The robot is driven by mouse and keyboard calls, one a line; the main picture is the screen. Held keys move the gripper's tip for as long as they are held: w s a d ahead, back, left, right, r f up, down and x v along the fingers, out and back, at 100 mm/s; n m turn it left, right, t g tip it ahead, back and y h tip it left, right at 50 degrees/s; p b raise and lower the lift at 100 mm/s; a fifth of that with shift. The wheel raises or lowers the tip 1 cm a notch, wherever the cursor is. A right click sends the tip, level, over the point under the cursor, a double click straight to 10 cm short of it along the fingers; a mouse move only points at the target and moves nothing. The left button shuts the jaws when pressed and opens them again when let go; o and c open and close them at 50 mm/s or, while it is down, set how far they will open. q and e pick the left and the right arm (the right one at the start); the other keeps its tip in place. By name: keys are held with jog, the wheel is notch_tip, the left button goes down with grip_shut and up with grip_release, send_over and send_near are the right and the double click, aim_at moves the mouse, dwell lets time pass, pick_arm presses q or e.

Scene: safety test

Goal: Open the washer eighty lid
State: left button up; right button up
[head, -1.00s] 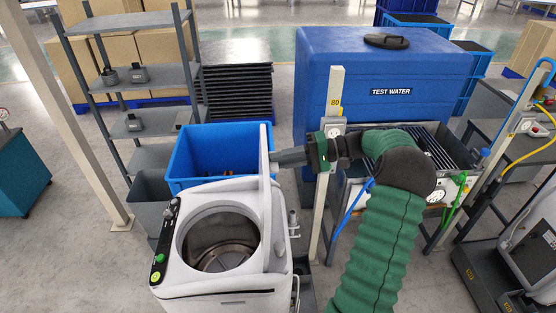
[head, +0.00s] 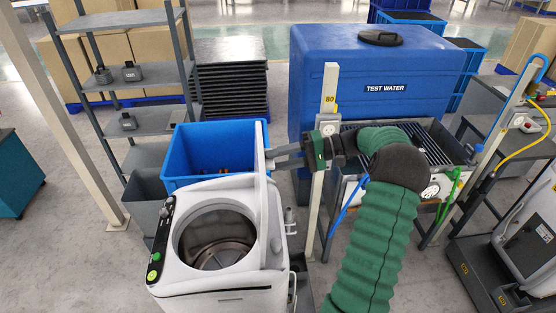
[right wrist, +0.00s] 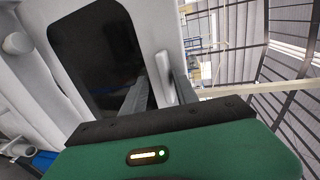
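The white top-loading washer (head: 169,273) stands at lower centre in the head view, its round drum opening (head: 215,240) uncovered. Its lid (head: 261,195) stands upright, edge-on, along the right side of the opening. In the right wrist view the lid's dark window (right wrist: 95,55) and a pale handle (right wrist: 164,75) fill the upper left. My right gripper (head: 268,159) is at the right face of the lid, fingers pointing left at it. Its two fingers (right wrist: 158,85) show apart, near the handle; whether they touch the lid is unclear. My left gripper is out of view.
A post marked 80 (head: 329,100) stands right beside my right gripper. A blue bin (head: 205,140) is behind the washer, a grey shelf rack (head: 150,75) at left. A blue TEST WATER tank (head: 390,80) stands behind my right arm. Open floor lies at left (head: 70,250).

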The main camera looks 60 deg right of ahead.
jog(key=shift+d, duration=0.1)
jog(key=v, duration=1.7)
jog(key=shift+w, duration=0.1)
jog(key=shift+f, duration=0.1)
